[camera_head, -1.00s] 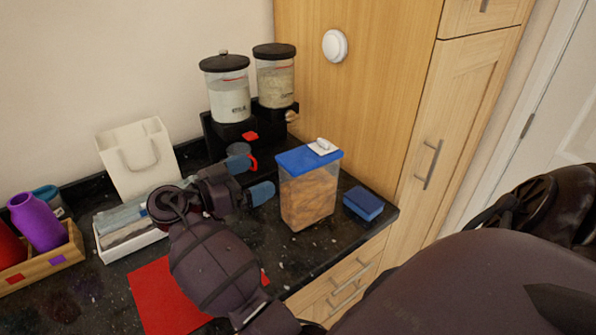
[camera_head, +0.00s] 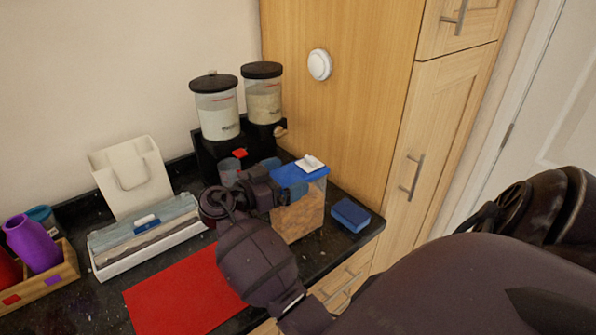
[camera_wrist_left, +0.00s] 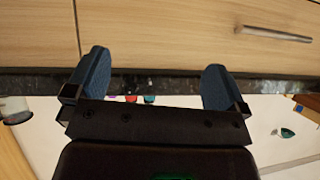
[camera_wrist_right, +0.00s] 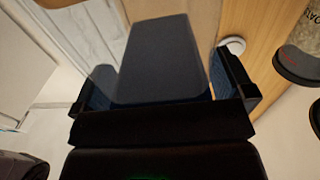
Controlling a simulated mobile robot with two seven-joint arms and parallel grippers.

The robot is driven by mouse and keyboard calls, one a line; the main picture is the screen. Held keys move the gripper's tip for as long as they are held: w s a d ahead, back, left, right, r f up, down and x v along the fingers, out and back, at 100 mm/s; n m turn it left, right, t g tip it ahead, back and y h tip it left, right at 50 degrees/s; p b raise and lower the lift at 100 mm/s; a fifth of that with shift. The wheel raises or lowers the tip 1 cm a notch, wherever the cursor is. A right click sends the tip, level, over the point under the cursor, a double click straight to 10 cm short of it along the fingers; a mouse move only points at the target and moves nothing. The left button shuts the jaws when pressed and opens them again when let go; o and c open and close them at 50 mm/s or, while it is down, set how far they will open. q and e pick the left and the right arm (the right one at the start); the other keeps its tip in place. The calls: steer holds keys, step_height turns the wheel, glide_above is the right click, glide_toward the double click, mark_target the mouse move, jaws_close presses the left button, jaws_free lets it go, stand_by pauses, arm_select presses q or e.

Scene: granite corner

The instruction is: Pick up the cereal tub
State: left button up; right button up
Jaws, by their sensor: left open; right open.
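The cereal tub (camera_head: 305,216) is a clear box of brown cereal with a blue lid and a white flap on top. It stands upright on the dark counter near the front edge. My right gripper (camera_head: 284,178) is open at its lid height, one blue finger on the far side and one on the near side. The hand hides the tub's left part. In the right wrist view a dark blue-grey surface, likely the tub's lid (camera_wrist_right: 155,60), fills the gap between the fingers. My left gripper (camera_wrist_left: 150,88) is open and empty, facing drawer fronts, outside the head view.
Two dispensers (camera_head: 217,110) stand behind the tub. A blue block (camera_head: 350,214) lies just right of it, near the tall wooden cupboard (camera_head: 340,130).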

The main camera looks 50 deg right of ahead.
steer(key=c, duration=1.5)
